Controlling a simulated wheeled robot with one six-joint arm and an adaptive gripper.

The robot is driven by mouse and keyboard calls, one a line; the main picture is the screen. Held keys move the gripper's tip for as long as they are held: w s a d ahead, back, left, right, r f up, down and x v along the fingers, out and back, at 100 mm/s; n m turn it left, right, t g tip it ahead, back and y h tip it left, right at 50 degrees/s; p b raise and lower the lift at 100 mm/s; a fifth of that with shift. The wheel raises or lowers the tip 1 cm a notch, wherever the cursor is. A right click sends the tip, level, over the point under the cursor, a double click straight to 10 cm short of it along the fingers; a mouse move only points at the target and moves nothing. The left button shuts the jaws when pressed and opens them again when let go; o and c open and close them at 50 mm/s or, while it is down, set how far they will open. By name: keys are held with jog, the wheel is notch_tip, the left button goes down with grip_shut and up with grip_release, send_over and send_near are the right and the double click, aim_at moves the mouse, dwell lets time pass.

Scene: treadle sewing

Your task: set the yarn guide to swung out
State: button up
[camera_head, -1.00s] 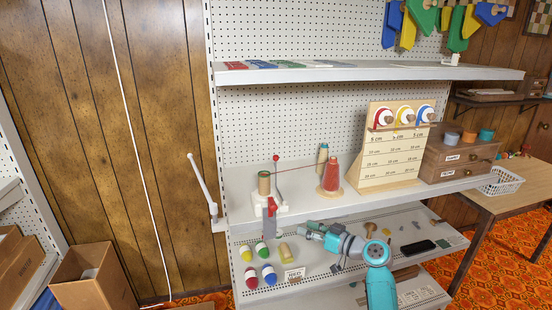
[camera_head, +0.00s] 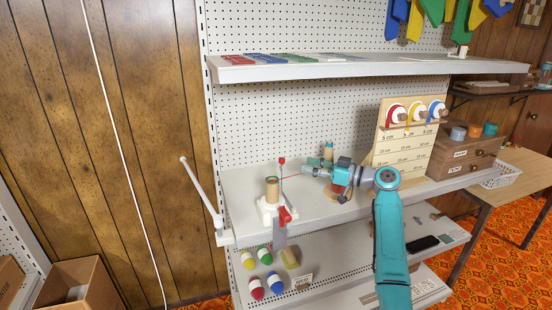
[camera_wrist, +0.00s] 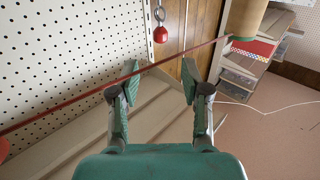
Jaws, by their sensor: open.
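The yarn guide (camera_head: 282,161) is a thin upright rod with a red ball on top, beside the wooden spool (camera_head: 272,190) on the white winder (camera_head: 270,212). In the wrist view its red ball and metal eye (camera_wrist: 160,34) show beyond the fingertips, between them. Red yarn (camera_wrist: 80,97) crosses close to the fingertips.
A wooden chart board (camera_head: 403,150) and drawers (camera_head: 465,158) stand to the right on the same shelf. A slanted white rod (camera_head: 200,190) sticks up at the shelf's left end. Another shelf (camera_head: 270,70) hangs above. The lower shelf holds coloured spools (camera_head: 265,257).

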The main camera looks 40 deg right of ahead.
aim_at(282, 160)
jog(key=x, duration=1)
jog(key=shift+w+f, duration=0.1)
jog(key=shift+w, duration=0.05)
grip_shut()
